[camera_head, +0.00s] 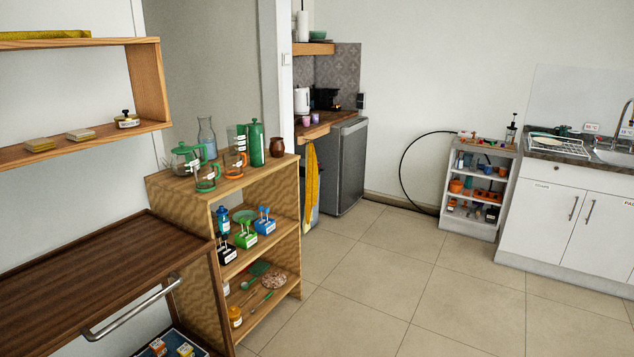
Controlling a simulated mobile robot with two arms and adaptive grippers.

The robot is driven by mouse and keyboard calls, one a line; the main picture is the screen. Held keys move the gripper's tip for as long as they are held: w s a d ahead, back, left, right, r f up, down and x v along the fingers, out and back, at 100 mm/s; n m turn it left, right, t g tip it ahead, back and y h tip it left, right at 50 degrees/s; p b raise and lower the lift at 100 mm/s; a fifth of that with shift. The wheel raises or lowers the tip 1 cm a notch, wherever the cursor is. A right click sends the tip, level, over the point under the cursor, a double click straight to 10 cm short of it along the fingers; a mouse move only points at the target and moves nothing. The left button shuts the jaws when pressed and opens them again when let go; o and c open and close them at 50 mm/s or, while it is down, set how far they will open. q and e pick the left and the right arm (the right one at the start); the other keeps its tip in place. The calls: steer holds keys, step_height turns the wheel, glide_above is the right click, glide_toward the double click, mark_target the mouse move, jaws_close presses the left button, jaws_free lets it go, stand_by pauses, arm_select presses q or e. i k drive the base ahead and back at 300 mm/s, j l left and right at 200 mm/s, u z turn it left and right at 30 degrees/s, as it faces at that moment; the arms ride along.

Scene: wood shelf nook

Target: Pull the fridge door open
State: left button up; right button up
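The fridge (343,165) is a small dark grey unit at the back, under a wooden counter (318,127). Its door looks shut, and I cannot make out a handle on it. A yellow cloth (312,178) hangs at its left, beside the counter's edge. Neither of my grippers is in the head view.
A wooden shelf unit (165,187) with jugs and utensils stands between me and the fridge. A dark wood table or cart with a metal handle (130,310) is at near left. A white shelf (447,213) and sink cabinet (555,215) are right. The tiled floor (400,270) is clear.

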mark_target(354, 136)
steer(key=i+l+z, duration=0.15)
steer(key=i+z, duration=0.2)
steer(key=i, duration=0.3)
steer(key=i+z, duration=0.35)
steer(key=i, duration=0.3)
steer(key=i+j+z, duration=0.15)
steer(key=i+z, duration=0.15)
steer(key=i, duration=0.35)
steer(key=i+u, duration=0.2)
steer(key=i, duration=0.3)
steer(key=i+u, duration=0.25)
steer(key=i, duration=0.3)
steer(key=i+l+u, duration=0.2)
steer(key=i, duration=0.3)
steer(key=i+l+u, duration=0.1)
steer(key=i+u, duration=0.15)
steer(key=i, duration=0.25)
steer(key=i+j+u, duration=0.2)
steer(key=i, duration=0.45)
steer(key=i+j+u, duration=0.2)
steer(key=i, duration=0.5)
steer(key=i+j+u, duration=0.2)
steer(key=i, duration=0.5)
steer(key=i+j, duration=0.2)
steer(key=i+z, duration=0.05)
